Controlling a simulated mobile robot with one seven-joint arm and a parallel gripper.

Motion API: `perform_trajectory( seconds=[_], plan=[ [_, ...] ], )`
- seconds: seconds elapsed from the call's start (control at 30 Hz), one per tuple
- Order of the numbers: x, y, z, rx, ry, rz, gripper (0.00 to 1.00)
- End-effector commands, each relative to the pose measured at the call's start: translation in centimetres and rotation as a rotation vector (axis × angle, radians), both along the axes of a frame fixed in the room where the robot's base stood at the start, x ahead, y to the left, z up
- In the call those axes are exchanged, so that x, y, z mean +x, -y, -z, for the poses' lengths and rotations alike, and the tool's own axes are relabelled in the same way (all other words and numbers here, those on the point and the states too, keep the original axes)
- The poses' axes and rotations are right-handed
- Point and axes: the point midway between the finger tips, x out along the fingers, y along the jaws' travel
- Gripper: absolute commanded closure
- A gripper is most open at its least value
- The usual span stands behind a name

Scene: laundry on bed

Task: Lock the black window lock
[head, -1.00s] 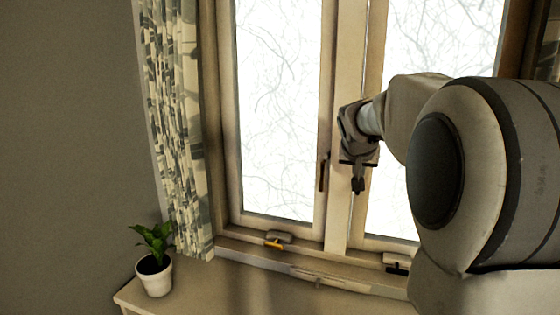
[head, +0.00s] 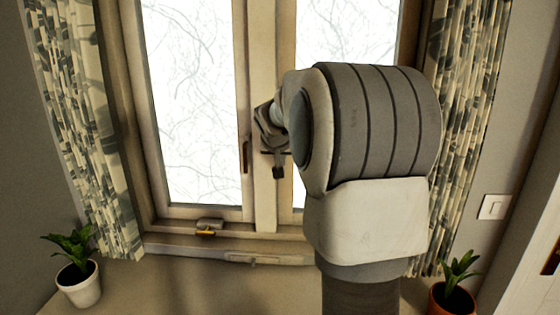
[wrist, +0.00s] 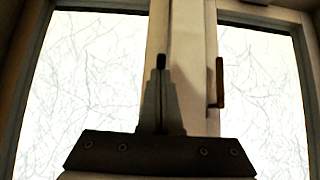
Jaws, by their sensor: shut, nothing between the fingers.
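The window lock with black on it is not visible now; my arm covers the right part of the lower frame in the head view. A grey lock with an orange-yellow lever (head: 209,226) sits on the lower frame of the left pane. My gripper (head: 278,172) points down in front of the middle window post, shut and empty, well above the sill. In the wrist view the closed fingers (wrist: 160,64) are in front of the frame, apart from the dark upright window handle (wrist: 217,82). That handle also shows left of my gripper in the head view (head: 245,156).
A potted plant (head: 78,283) stands at the left end of the sill (head: 190,285), another (head: 452,297) at lower right. Patterned curtains hang at left (head: 85,140) and right (head: 465,130). A light switch (head: 494,207) is on the right wall. The sill's middle is clear.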

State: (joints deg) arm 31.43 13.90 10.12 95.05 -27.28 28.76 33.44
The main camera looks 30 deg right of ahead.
Motion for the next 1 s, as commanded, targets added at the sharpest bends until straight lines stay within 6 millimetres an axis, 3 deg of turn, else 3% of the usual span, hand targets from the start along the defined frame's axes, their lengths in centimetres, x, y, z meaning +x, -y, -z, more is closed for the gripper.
perform_trajectory(
  seconds=[1.0],
  plan=[
    [0.5, 0.3, 3.3, -0.174, 0.232, -0.001, 1.00]
  ],
)
